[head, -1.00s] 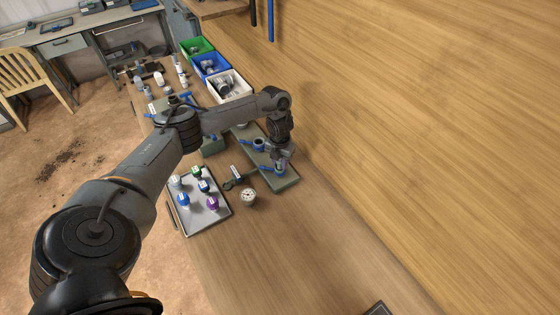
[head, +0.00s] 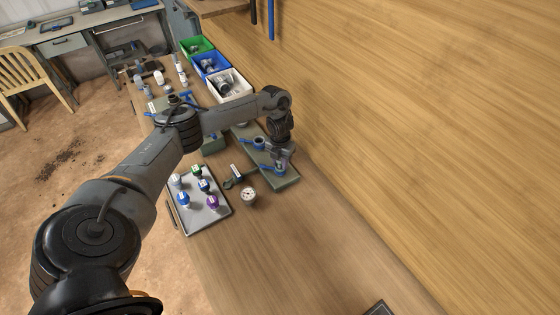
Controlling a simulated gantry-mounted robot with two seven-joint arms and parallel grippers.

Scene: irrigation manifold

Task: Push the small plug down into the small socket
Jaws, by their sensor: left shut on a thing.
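My left gripper (head: 280,162) is over the near end of the grey-green manifold board (head: 288,183), pointing down at a blue ringed fitting (head: 270,169), which looks like the small socket. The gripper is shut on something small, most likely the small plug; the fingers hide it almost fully. I cannot tell how deep it sits in the socket. A second blue ringed socket (head: 258,143) is farther back on the board. My right gripper is not in view.
A grey tray (head: 207,222) holds several coloured capped parts. A round gauge (head: 248,195) and a dark tool (head: 233,183) lie between tray and board. Green, blue and white bins (head: 229,86) stand behind. The bench front (head: 300,250) is clear.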

